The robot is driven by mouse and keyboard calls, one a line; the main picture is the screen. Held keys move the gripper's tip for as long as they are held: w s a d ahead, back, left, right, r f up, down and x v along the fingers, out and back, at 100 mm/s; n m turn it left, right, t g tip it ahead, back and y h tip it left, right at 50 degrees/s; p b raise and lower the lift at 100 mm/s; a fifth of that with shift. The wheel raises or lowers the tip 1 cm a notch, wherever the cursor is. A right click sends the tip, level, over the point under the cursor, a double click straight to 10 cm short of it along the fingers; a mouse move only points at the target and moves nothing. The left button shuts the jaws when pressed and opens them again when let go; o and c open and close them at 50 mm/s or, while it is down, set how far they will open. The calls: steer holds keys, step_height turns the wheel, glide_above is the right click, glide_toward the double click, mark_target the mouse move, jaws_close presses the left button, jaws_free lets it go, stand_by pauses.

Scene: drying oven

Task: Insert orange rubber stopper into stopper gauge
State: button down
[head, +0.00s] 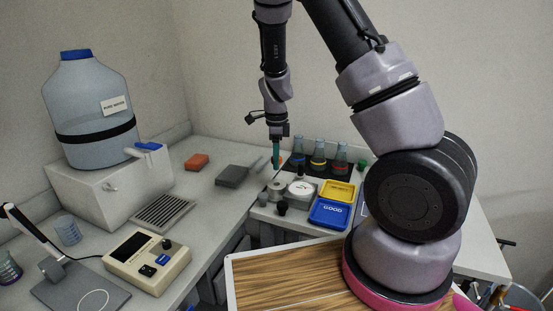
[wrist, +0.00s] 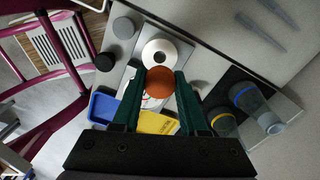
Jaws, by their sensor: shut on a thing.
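My gripper (wrist: 158,92) has green fingers shut on the orange rubber stopper (wrist: 159,80), which shows as a round orange face between the fingertips. In the wrist view, a white ring with a dark central hole, which looks like the stopper gauge (wrist: 158,48), lies just above the stopper in the picture. The stopper overlaps the ring's lower edge and does not appear to be in the hole. In the head view, my gripper (head: 276,156) points down above the light board, with the gauge (head: 277,187) below it. The stopper's height above the gauge is hard to tell.
A yellow tray (head: 337,191) and a blue tray (head: 328,213) stand right of the gauge. Flasks with coloured bands (head: 318,158) stand behind. A white round piece (head: 300,189) and black stoppers (head: 282,207) are close by. A grey block (head: 231,176) lies to the left.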

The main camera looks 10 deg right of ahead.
steer(key=shift+f, duration=2.45)
steer(key=shift+f, duration=1)
jaws_free()
steer(key=shift+r, duration=3.95)
